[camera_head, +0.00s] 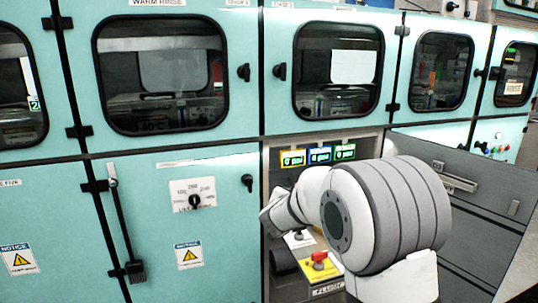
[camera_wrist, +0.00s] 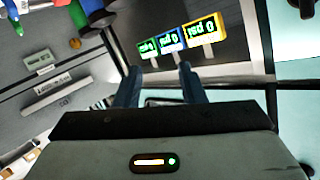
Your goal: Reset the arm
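My arm reaches in from the lower right of the head view toward an open cabinet bay (camera_head: 272,165). The head view does not show my fingers clearly; the arm hides part of the bay. In the wrist view my gripper (camera_wrist: 158,74) has its two dark fingers apart with nothing between them. Beyond the fingertips are three small lit displays, framed yellow (camera_wrist: 205,30), blue (camera_wrist: 170,39) and green (camera_wrist: 147,47).
A grey open door panel (camera_head: 475,205) stands right of my arm. Teal cabinets with dark windows (camera_head: 160,75) line the wall. A black lever (camera_head: 122,225) hangs at left.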

